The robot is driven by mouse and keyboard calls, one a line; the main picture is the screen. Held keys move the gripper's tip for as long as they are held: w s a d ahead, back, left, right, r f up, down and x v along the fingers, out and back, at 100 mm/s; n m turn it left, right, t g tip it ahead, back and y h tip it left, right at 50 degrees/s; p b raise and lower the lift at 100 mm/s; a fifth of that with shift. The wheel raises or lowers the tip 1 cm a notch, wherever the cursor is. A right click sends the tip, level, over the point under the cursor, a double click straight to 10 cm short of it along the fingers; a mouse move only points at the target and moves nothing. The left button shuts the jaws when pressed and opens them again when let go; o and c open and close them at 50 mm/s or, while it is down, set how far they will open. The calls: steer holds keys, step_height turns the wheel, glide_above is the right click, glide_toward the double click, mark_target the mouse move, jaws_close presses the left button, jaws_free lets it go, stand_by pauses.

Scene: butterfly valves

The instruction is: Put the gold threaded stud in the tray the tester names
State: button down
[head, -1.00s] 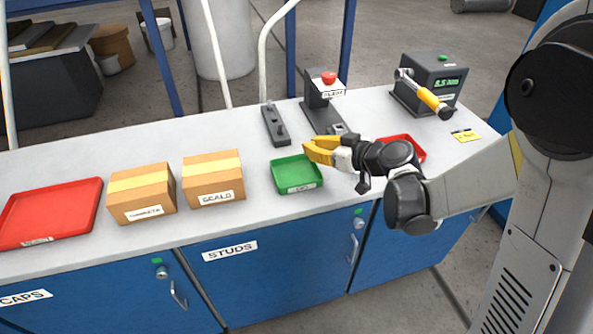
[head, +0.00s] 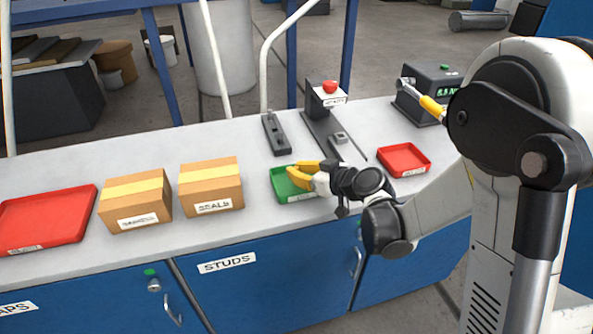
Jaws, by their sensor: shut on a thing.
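My gripper (head: 303,174) has yellow fingers and is low over the small green tray (head: 278,185), its tips above or inside the tray's far right part. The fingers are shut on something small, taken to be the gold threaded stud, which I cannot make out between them. The green tray's label is too small to read. A small red tray (head: 404,160) lies to the right and looks empty. The tester (head: 418,106), a dark box with a green display, stands at the back right. My arm hides part of it and its readout is cut off.
A press-like stand with a red button (head: 330,87) and a dark fixture (head: 275,134) stand behind the green tray. Two cardboard boxes, one labelled SEALS (head: 211,188), the other (head: 136,204) further left, stand left. A large red tray (head: 45,218) lies at far left.

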steer(key=shift+f, duration=0.25)
steer(key=c, duration=1.6)
jaws_free()
steer(key=shift+o, duration=0.2)
steer(key=shift+r+p, duration=0.45)
steer(key=shift+r, duration=0.15)
steer(key=s+d+r+m+g+h+p, duration=0.1)
steer(key=s+d+r+m+h, duration=0.2)
steer(key=s+d, duration=0.3)
steer(key=s+d+r+m+g+h+p, duration=0.1)
steer(key=s+d, duration=0.5)
steer(key=s, duration=0.6)
steer(key=s+d+r+m+g+h+p, duration=0.1)
steer(key=s+d+r+m+h, duration=0.3)
steer(key=s, duration=0.5)
step_height(320, 180, up, 2)
steer(key=shift+s+d+m+h, duration=0.3)
steer(key=shift+d+h, duration=0.3)
steer(key=shift+d, duration=0.65)
